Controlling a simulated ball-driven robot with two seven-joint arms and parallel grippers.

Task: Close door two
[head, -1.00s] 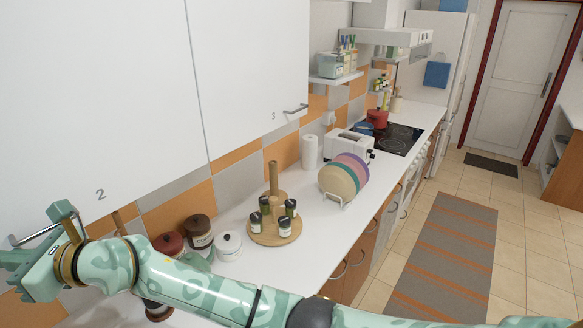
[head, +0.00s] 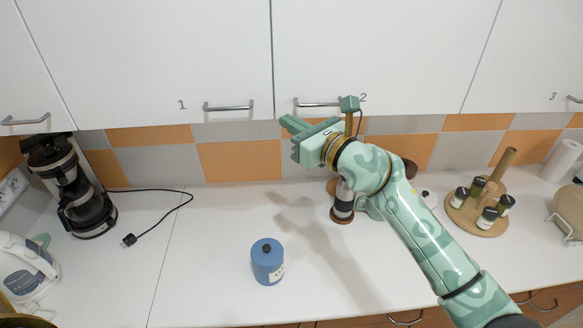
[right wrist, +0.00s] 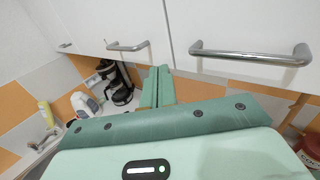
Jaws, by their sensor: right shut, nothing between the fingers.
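Door two (head: 375,55) is a white upper cabinet door marked 2. In the head view it looks flush with the doors beside it. Its metal bar handle (head: 317,103) is at its lower left, and also shows large in the right wrist view (right wrist: 250,56). My right gripper (head: 288,125) is just below and left of this handle, pointing left, its fingers together and empty. In the right wrist view its fingers (right wrist: 157,84) are below the seam between doors one and two, apart from the handle. My left gripper is not in view.
Door one (head: 150,50), with its handle (head: 228,106), is shut on the left. Below are a coffee maker (head: 75,185), a blue canister (head: 267,262) and a wooden spice stand (head: 475,215). The counter's (head: 210,235) middle is mostly clear.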

